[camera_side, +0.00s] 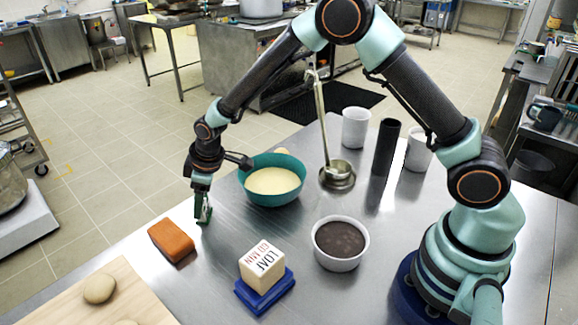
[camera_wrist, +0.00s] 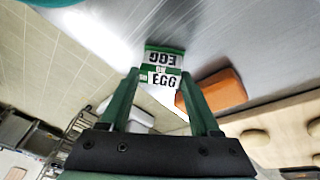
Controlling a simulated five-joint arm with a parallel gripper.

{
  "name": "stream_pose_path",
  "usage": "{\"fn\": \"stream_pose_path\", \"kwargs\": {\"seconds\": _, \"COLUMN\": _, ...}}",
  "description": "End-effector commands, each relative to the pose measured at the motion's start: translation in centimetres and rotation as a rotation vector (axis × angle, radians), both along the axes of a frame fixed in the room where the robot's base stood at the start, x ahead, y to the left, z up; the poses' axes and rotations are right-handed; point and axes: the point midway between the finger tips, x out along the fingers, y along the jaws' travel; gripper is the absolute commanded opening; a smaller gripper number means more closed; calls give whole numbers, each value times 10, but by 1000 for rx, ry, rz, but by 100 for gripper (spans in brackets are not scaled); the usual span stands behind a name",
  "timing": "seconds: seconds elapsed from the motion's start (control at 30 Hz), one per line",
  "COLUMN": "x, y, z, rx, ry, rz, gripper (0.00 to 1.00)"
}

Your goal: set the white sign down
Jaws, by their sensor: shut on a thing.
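The white sign (camera_wrist: 164,79) is a small card with green bands and the word EGG on its two visible panels, one reading upside down. It sits between the fingers of my gripper (camera_wrist: 160,76), which is shut on it. In the side view my gripper (camera_side: 202,197) points down at the far left part of the steel table, left of the teal bowl. The sign is small and mostly hidden by the fingers there. Its lower end is at or just above the tabletop; I cannot tell whether it touches.
An orange-brown block (camera_side: 171,241) lies close in front. The teal bowl (camera_side: 285,197) of pale batter is to the right. A LOAF block (camera_side: 262,264) on a blue stand, a ramekin (camera_side: 340,257), a ladle (camera_side: 337,177) and a dough board (camera_side: 135,285) are around. Bare steel lies between.

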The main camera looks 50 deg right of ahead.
Motion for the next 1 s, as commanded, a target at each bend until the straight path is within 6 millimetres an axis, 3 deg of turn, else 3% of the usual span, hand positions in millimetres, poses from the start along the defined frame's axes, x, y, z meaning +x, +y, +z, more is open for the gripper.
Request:
{"fn": "stream_pose_path", "kwargs": {"seconds": 0.07, "x": 0, "y": 0, "z": -2, "rx": 0, "ry": 0, "rz": 0, "gripper": 9}}
{"fn": "stream_pose_path", "kwargs": {"seconds": 0.1, "x": 0, "y": 0, "z": -3, "rx": 0, "ry": 0, "rz": 0, "gripper": 67}}
{"fn": "stream_pose_path", "kwargs": {"seconds": 0.17, "x": 0, "y": 0, "z": -2, "rx": 0, "ry": 0, "rz": 0, "gripper": 90}}
{"fn": "stream_pose_path", "kwargs": {"seconds": 0.2, "x": 0, "y": 0, "z": -2, "rx": 0, "ry": 0, "rz": 0, "gripper": 94}}
{"fn": "stream_pose_path", "kwargs": {"seconds": 0.63, "x": -1, "y": 0, "z": 7, "rx": 1, "ry": -2, "rz": 0, "gripper": 94}}
{"fn": "stream_pose_path", "kwargs": {"seconds": 1.0, "x": -19, "y": -6, "z": 66, "rx": 2, "ry": -5, "rz": 0, "gripper": 94}}
